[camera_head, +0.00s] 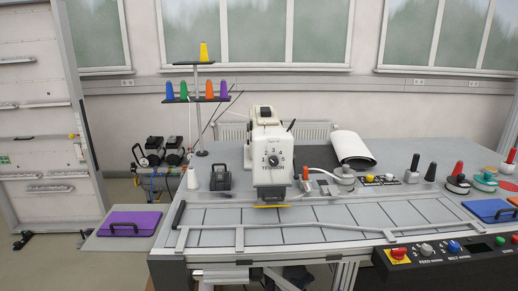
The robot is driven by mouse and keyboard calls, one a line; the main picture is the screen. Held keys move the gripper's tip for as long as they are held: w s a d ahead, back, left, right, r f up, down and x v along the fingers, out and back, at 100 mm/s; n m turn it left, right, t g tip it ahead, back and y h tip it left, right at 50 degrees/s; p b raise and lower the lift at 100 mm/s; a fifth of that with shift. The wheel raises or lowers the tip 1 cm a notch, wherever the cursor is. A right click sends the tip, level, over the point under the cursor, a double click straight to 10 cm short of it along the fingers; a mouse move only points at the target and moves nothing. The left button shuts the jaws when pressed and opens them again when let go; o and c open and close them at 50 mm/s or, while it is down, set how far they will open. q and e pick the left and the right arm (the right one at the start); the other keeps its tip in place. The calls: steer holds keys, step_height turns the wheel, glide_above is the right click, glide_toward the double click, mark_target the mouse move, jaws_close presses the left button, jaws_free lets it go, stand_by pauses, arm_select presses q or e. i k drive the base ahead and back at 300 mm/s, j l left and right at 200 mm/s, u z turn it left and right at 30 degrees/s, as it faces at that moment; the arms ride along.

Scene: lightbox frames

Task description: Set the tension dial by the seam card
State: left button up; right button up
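The tension dial (273,160) is a small dark knob on the front of the white sewing machine head (270,180), with numerals around it and the word TENSION below. The numeral 3 is above it and a 5 to its right; where its pointer stands is too small to tell. I cannot clearly make out a seam card. A flat yellow piece (271,206) shows below the machine head, and I cannot tell what it is. Neither of my grippers is in view.
The machine stands on a large grey table (340,212) with a metal rail along its front. A thread stand (199,99) with coloured cones rises behind. A control panel (450,250) with coloured knobs is at front right. A purple pad (130,224) lies left.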

mark_target(274, 161)
steer(key=l+z, duration=0.1)
steer(key=z, duration=0.65)
steer(key=l+z, duration=0.1)
steer(key=z, duration=0.65)
steer(key=i+l, duration=0.5)
steer(key=l, duration=0.2)
steer(key=i+l, duration=0.5)
steer(key=l, duration=0.15)
steer(key=u, duration=1.9)
